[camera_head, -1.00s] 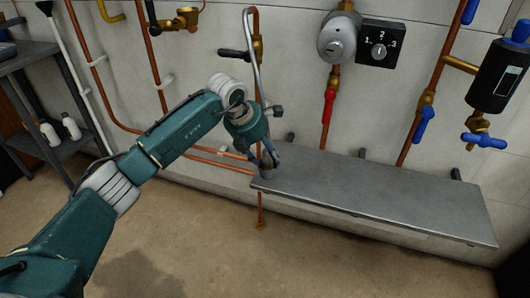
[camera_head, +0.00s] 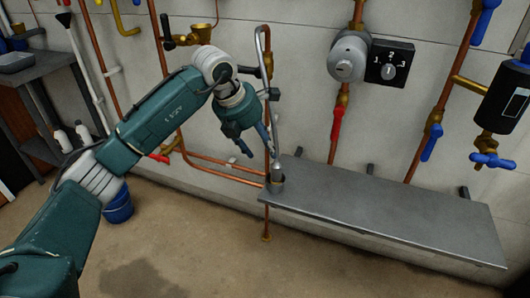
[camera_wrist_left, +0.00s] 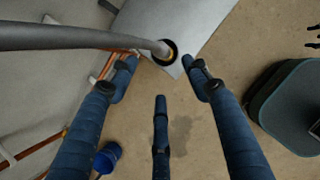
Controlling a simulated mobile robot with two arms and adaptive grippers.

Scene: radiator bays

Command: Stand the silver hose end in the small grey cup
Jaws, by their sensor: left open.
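The silver hose (camera_head: 274,110) hangs down the wall at the left end of the grey shelf. Its lower end stands in the small grey cup (camera_head: 276,186) on that shelf corner, and looks close to upright. In the left wrist view the hose (camera_wrist_left: 80,37) runs in from the left and its end sits inside the dark ring of the cup (camera_wrist_left: 171,57). My left gripper (camera_head: 270,149) is open, just above and left of the cup. Its three blue fingers are spread and empty, apart from the hose. My right gripper is not in view.
The metal shelf (camera_head: 390,222) is otherwise bare. Copper pipes (camera_head: 215,170), a red-handled valve (camera_head: 336,122) and a dial box (camera_head: 392,64) are on the wall. A blue bucket (camera_head: 119,206) stands on the floor at left, near a grey rack (camera_head: 40,75).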

